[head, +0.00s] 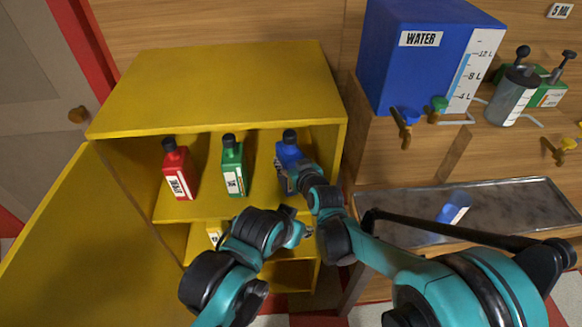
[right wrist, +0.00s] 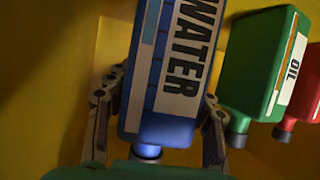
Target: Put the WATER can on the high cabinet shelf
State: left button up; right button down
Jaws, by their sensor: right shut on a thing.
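The blue WATER can (head: 287,158) is upright inside the yellow cabinet (head: 220,88), at the right end of the high shelf (head: 205,208). My right gripper (head: 298,178) is shut on it; the right wrist view shows the can (right wrist: 175,75) between the two fingers (right wrist: 158,125), its WATER label facing the camera. The gripper hides the can's base in the head view, so I cannot tell whether it touches the shelf. My left gripper (head: 300,234) is in front of the cabinet below the high shelf; its fingers are too unclear to read.
A green OIL can (head: 232,165) and a red can (head: 177,168) stand left of the WATER can. A yellow door (head: 55,240) is open at left. A blue WATER tank (head: 415,60) stands on the right counter, above a metal tray (head: 400,205) holding a blue item (head: 453,207).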

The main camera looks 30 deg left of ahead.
jog(key=shift+w+a+f, duration=0.15)
jog(key=shift+w+a, duration=0.45)
jog(key=shift+w, duration=0.4)
jog(key=shift+w+a+f, duration=0.1)
jog(key=shift+w+a, duration=0.5)
jog(key=shift+w, duration=0.35)
jog(key=shift+f+b, duration=0.6)
jog(key=shift+b, duration=0.2)
grip_release()
jog(key=s+d, duration=0.7)
jog(key=shift+d+r, duration=0.15)
jog(key=shift+r, duration=0.05)
dwell(1.2)
dwell(0.3)
